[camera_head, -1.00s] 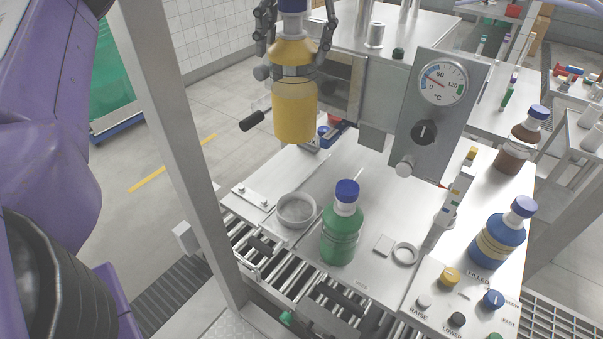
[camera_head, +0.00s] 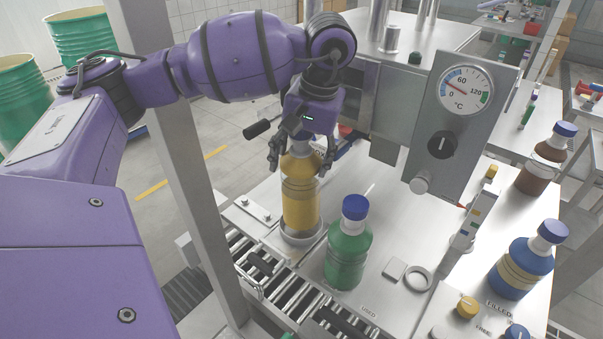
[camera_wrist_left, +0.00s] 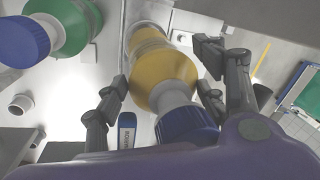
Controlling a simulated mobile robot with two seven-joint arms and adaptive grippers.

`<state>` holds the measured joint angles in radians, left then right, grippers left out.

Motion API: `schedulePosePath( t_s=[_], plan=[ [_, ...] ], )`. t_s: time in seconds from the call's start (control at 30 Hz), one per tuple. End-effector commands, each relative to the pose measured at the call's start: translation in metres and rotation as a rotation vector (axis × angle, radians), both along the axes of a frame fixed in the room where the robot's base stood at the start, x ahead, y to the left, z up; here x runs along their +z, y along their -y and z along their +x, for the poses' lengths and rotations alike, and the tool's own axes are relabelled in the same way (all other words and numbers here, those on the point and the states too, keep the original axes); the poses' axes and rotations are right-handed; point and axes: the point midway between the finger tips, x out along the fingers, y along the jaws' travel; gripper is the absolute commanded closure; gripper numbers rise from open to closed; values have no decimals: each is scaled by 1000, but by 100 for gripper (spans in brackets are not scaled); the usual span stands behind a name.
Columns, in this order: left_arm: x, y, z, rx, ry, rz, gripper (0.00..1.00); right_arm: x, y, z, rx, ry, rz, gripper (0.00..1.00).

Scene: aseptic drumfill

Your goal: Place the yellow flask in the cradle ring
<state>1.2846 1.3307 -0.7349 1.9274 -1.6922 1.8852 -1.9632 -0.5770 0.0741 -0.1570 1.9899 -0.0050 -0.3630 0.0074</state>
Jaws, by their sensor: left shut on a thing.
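The yellow flask (camera_head: 301,205) is upright at the cradle ring (camera_head: 302,239), a shallow grey cup on the steel plate. The ring's front rim shows in front of the flask's base, so the base looks within it; I cannot tell whether it rests on the bottom. My left gripper (camera_head: 300,160) comes from above and is shut on the flask near its shoulder. The left wrist view shows the flask (camera_wrist_left: 163,75) with its blue cap (camera_wrist_left: 187,124) between the fingers. My right gripper is not in view.
A green flask (camera_head: 347,252) with a blue cap stands close right of the ring. A gauge panel (camera_head: 460,120) rises behind. A blue flask (camera_head: 525,265) and a brown flask (camera_head: 540,172) stand at the right. A steel post (camera_head: 185,150) stands at the left, rollers (camera_head: 290,300) in front.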

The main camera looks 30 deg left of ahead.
Motion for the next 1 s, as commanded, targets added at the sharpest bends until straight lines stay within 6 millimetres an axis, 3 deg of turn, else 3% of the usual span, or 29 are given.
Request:
schedulePosePath(
  t_s=[0.1,0.3,0.67,0.7,0.83,1.0],
  plan=[
    [-11,0,-1,0,-4,1,96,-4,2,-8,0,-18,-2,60],
    [-39,0,-1,-1,-2,-1,96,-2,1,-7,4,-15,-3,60],
    [-45,0,0,-1,-2,0,96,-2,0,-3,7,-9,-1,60],
    [-46,0,-1,-1,-3,0,34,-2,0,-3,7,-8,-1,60],
    [-45,0,0,-1,-2,0,17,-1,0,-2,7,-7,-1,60],
    [-45,0,-1,-1,-2,0,16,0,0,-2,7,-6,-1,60]
  ],
)
